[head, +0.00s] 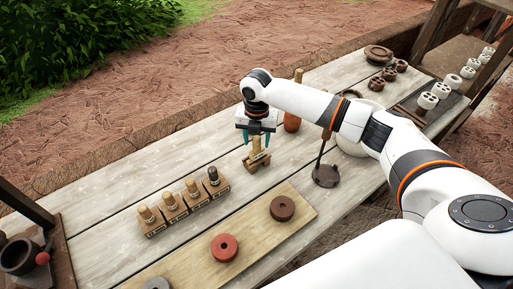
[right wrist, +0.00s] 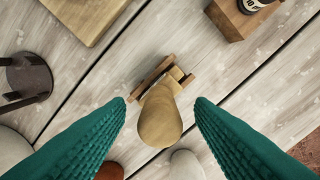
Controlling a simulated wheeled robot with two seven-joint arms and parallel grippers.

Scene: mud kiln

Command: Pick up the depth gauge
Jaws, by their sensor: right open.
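The depth gauge (head: 258,159) appears to be the small wooden tool with a rounded handle and a crosspiece, on the table below my right gripper. In the right wrist view the gauge (right wrist: 160,118) stands with its handle end towards the camera. My right gripper (head: 257,140) is open and points down over it. In the right wrist view its teal fingers (right wrist: 160,102) are on either side of the handle, with a gap on both sides. My left gripper is not in view.
Several wooden blocks with stoppers (head: 174,207) stand in a row at the left. A board (head: 258,228) holds dark and red rings in front. A dark round stand (head: 326,176) is right of the gauge. An orange bottle (head: 292,122) stands behind it.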

